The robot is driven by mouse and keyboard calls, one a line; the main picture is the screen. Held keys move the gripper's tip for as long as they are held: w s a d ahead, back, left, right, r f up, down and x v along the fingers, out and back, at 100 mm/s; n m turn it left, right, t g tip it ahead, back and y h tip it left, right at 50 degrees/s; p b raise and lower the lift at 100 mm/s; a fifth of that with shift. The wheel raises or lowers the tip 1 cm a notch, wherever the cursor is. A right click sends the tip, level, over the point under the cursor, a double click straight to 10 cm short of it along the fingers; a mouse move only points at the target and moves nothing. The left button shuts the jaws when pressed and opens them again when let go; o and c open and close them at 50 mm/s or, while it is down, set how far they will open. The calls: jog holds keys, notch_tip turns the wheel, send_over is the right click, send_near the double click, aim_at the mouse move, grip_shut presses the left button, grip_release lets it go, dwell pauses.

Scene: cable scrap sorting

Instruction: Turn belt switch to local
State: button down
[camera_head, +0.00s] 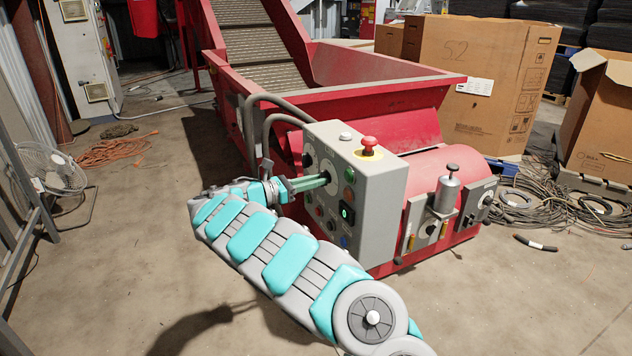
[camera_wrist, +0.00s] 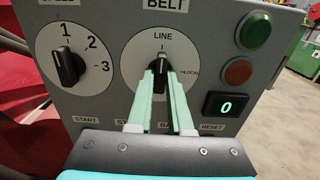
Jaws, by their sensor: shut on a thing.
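The belt switch (camera_wrist: 161,58) is a black knob on a pale round plate under the word BELT. Its pointer stands upright toward LINE; the LOCAL mark is at the right of the plate. My gripper (camera_wrist: 161,82) has its two pale green fingers shut on the knob, one on each side, hiding its lower part. In the head view, my gripper (camera_head: 326,178) reaches the left-facing panel of the grey control box (camera_head: 385,205), and the knob is hidden behind the fingertips.
The speed dial (camera_wrist: 68,68) sits left of the switch, pointing at 1. A green button (camera_wrist: 255,29), an orange-red button (camera_wrist: 238,72) and a display reading 0 (camera_wrist: 226,106) are to the right. A red emergency button (camera_head: 369,145) tops the box. A red conveyor hopper (camera_head: 400,95) stands behind.

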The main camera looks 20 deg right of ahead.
jog(key=shift+f+m+b, duration=0.1)
jog(key=shift+m+b, duration=0.2)
jog(key=shift+b, duration=0.05)
jog(key=m+b, duration=1.5)
jog(key=m, duration=0.2)
dwell(0.4)
jog(key=c, duration=0.8)
grip_release()
jog(key=shift+c, duration=0.2)
